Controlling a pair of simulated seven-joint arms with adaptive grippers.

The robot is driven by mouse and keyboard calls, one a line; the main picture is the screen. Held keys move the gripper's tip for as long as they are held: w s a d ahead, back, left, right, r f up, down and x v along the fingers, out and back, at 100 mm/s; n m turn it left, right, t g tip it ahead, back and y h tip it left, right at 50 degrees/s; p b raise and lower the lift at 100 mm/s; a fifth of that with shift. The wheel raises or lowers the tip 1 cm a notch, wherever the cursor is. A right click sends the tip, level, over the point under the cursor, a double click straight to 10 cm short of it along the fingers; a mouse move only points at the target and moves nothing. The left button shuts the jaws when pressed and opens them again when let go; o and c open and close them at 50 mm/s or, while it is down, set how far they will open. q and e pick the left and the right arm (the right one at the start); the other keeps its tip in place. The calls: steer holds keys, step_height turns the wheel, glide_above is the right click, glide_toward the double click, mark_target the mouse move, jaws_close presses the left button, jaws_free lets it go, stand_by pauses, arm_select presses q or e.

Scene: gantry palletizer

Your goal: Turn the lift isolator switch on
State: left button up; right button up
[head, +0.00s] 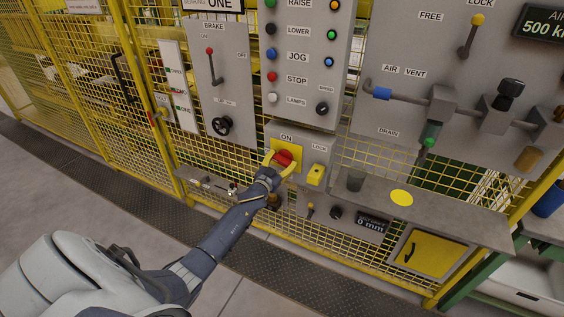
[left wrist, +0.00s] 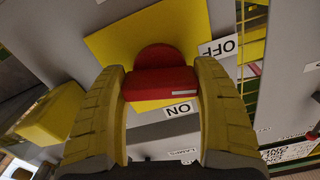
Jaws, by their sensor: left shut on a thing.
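The lift isolator switch (head: 284,158) is a red rotary handle on a yellow plate (head: 293,147), on a grey box below the button panel. An "ON" label (head: 287,137) is above it in the head view. The left wrist view shows the red handle (left wrist: 160,83) between the yellow fingers, with the "ON" label (left wrist: 180,110) below and an "OFF" label (left wrist: 218,47) to the right. My left gripper (head: 279,163) is shut on the red handle. I cannot tell exactly which label the handle points to. My right gripper is in neither view.
A yellow lock piece (head: 315,174) sits just right of the switch. The button panel (head: 307,60) is above, the brake lever panel (head: 221,70) to the upper left. A grey shelf (head: 430,205) with a yellow disc (head: 401,197) juts out at the right.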

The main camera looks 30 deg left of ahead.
arm_select(q)
steer(key=m, duration=1.1)
steer(key=shift+m, duration=1.9)
steer(key=o, duration=1.2)
steer(key=s+d, duration=0.1)
steer(key=s, duration=1.1)
steer(key=shift+d, duration=0.15)
